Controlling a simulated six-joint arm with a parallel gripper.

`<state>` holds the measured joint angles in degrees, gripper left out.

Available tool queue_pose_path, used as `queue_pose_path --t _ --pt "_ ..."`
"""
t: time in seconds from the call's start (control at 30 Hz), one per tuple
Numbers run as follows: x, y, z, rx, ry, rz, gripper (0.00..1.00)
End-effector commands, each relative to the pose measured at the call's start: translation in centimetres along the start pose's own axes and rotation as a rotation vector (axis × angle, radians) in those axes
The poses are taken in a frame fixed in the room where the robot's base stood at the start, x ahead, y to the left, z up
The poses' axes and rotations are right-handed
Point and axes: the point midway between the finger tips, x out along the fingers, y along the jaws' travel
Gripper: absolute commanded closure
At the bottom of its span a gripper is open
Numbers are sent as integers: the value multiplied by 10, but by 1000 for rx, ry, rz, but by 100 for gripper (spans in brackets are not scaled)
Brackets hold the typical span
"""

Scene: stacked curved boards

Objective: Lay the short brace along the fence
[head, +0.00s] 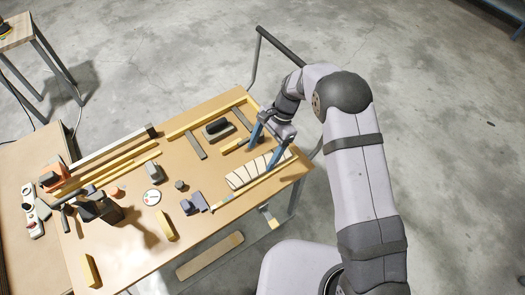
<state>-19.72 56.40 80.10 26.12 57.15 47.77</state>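My gripper (262,154) is over the right part of the workbench (135,240), with its two blue fingers spread apart. No held piece shows between them. A short yellow piece (232,146) lies just left of the left finger; it may be the short brace, but several yellow pieces look alike. The stacked curved boards (243,177) lie below the right finger, which partly covers them; I cannot tell whether it touches them. A long yellow strip (235,197) runs along their front side. Another yellow strip (205,118) runs along the back edge. I cannot tell which is the fence.
Two grey bars (196,145) and a black-topped block (216,127) lie at the back. Long rails (112,152), a dark tool (100,207), a round disc (152,197) and a blue-grey clamp (194,204) crowd the left and middle.

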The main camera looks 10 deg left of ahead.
Motion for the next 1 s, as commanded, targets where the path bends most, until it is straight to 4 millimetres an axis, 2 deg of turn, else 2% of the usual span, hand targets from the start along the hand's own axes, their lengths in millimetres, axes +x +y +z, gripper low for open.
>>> queue_pose_path --t 0.23,0.37,0.8,1.0 --pt "-1 0 0 0 0 0 28" --pt "-8 0 0 -1 0 -1 28" --pt "-63 -1 -1 -1 2 -2 28" --pt "-73 0 0 0 0 -1 28"
